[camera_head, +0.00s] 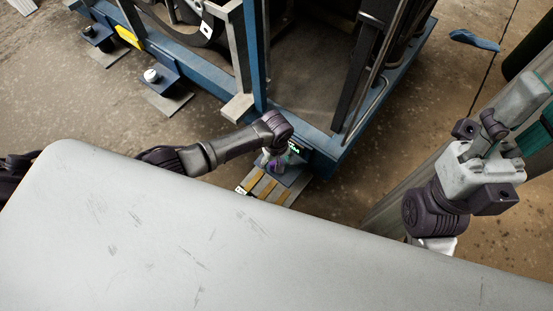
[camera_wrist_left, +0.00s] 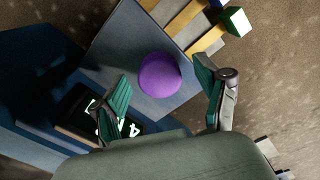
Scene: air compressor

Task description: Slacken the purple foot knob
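The purple foot knob (camera_wrist_left: 160,75) is round and sits on a grey-blue foot plate (camera_wrist_left: 112,45) in the left wrist view. My left gripper (camera_wrist_left: 163,70) is open, with one teal-padded finger on each side of the knob. Gaps show between the knob and both fingers. In the head view my left arm reaches over the compressor's corner foot, and the left gripper (camera_head: 276,160) points down there. Only a little purple of the knob (camera_head: 275,166) shows. My right gripper (camera_head: 530,125) is raised at the right, away from the foot; its fingers are unclear.
The blue compressor frame (camera_head: 325,150) rises beside the foot. Slatted boards (camera_head: 268,188) lie at the foot. A marked dark panel (camera_wrist_left: 100,118) sits left of the knob. Another foot with a white knob (camera_head: 151,76) is at the left. A blue item (camera_head: 474,40) lies on the floor.

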